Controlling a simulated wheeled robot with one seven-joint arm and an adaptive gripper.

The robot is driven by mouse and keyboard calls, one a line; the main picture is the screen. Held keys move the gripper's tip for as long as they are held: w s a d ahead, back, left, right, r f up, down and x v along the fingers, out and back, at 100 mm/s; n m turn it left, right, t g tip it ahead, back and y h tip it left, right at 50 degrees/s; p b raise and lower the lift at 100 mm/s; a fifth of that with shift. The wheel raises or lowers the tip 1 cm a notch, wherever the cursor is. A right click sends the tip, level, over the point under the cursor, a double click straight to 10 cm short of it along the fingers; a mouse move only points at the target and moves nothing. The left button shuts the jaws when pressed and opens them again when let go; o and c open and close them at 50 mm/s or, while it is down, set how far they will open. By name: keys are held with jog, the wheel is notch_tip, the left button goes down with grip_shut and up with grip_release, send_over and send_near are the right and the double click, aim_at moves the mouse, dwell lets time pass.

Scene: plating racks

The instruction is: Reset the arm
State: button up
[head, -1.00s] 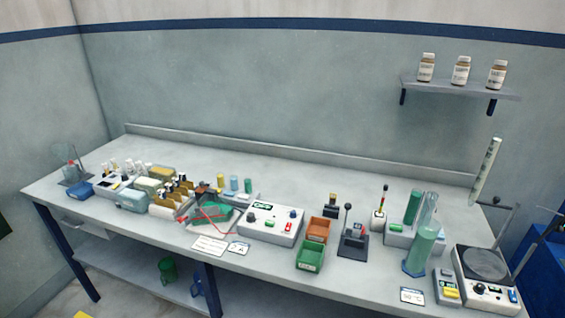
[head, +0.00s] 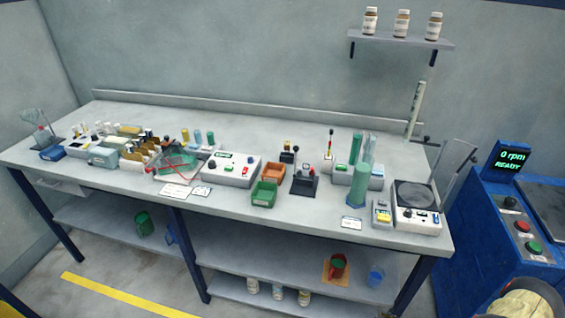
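Neither my arm nor my gripper shows in the head view. I cannot tell the gripper's state or whether it holds anything. The head view shows a long grey lab bench (head: 250,125) with equipment along it. Nothing of mine is seen touching the bench or the things on it.
A green bin (head: 264,195) and an orange bin (head: 273,173) stand mid-bench. Tall cylinders (head: 362,172) and a hotplate (head: 415,197) stand at the right. A blue machine (head: 505,225) is right of the bench. A wall shelf (head: 402,39) holds bottles. Floor is clear in front.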

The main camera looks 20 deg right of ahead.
jog(key=s+d+f+m+g+h, duration=0.3)
jog(key=s+f, duration=0.1)
jog(key=f, duration=0.3)
jog(key=s+d+r+m+g+h, duration=0.1)
jog(key=s+d+m+g+h, duration=0.1)
jog(key=s+d+g, duration=0.35)
notch_tip(320, 180, up, 22)
jog(key=s+d+r+m+g+h, duration=0.1)
jog(key=s+d+m+g+h, duration=0.1)
jog(key=m+g, duration=0.2)
jog(key=w+a+r+n+t+p, duration=0.1)
jog(key=w+a+r+t, duration=0.1)
jog(key=a+r, duration=1.2)
jog(key=w+a+r+n+t+y+p, duration=0.1)
jog(key=w+a+r+t, duration=0.1)
jog(key=a+r, duration=1.2)
jog(key=w+a+r+n+t+y+p, duration=0.1)
jog(key=w+a+r, duration=0.3)
jog(key=a+r, duration=1)
jog(key=shift+a+n+t, duration=0.6)
jog(key=shift+a+t, duration=0.15)
